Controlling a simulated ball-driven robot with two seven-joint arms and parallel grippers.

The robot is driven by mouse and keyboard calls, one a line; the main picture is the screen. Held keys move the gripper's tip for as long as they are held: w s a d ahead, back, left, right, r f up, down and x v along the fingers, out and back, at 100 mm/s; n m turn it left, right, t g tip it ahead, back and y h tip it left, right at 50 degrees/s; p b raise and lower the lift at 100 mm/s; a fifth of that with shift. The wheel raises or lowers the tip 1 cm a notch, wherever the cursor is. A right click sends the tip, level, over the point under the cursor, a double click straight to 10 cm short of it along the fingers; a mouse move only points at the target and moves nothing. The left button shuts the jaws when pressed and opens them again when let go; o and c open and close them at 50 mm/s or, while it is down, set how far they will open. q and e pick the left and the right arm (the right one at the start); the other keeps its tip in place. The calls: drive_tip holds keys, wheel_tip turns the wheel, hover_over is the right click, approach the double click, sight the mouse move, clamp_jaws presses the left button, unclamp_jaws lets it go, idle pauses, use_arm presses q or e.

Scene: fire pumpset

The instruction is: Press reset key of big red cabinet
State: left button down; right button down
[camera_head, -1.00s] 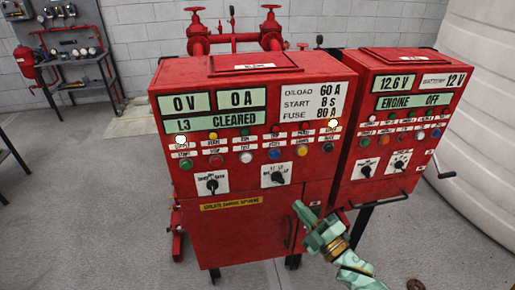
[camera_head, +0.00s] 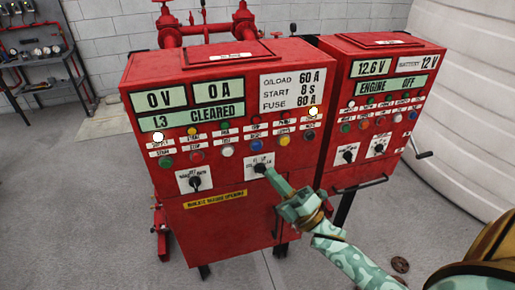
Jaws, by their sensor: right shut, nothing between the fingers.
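The big red cabinet (camera_head: 150,90) stands in the middle, with displays reading "0 V", "0 A" and "L3 CLEARED". Below its displays is a row of coloured buttons: green (camera_head: 166,162), red (camera_head: 197,155), white (camera_head: 227,150), blue (camera_head: 256,145), yellow (camera_head: 284,140) and black (camera_head: 310,135). Their small labels are too blurred to read surely, so I cannot tell which is the reset key. My right gripper (camera_head: 271,175) is shut and empty. Its tip is at the right rotary switch (camera_head: 261,168), below the blue button; contact cannot be told. My left gripper is out of view.
A smaller red cabinet (camera_head: 335,60) showing "ENGINE OFF" stands close on the right, with a crank handle (camera_head: 424,155) at its side. Red valves and pipes (camera_head: 169,36) rise behind. A grey rack (camera_head: 45,75) stands far left. Floor in front left is clear.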

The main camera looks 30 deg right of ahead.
sight(257, 146)
drive_tip(key=shift+w+d+b, duration=0.3)
drive_tip(key=shift+w+b, duration=0.1)
drive_tip(key=shift+w, duration=0.8)
drive_tip(key=shift+w+d+b, duration=0.25)
drive_tip(key=shift+w+b, duration=0.2)
drive_tip(key=shift+w, duration=0.8)
drive_tip(key=shift+w+d+b, duration=0.3)
drive_tip(key=shift+w+b, duration=0.1)
drive_tip(key=shift+w, duration=0.8)
drive_tip(key=shift+w, duration=0.1)
drive_tip(key=shift+w, duration=0.3)
drive_tip(key=shift+w+d+b, duration=0.15)
drive_tip(key=shift+w+b, duration=0.25)
drive_tip(key=shift+b, duration=0.05)
drive_tip(key=shift+s, duration=0.15)
drive_tip(key=shift+s+a+p, duration=0.2)
drive_tip(key=shift+s+p, duration=0.1)
drive_tip(key=shift+s, duration=0.4)
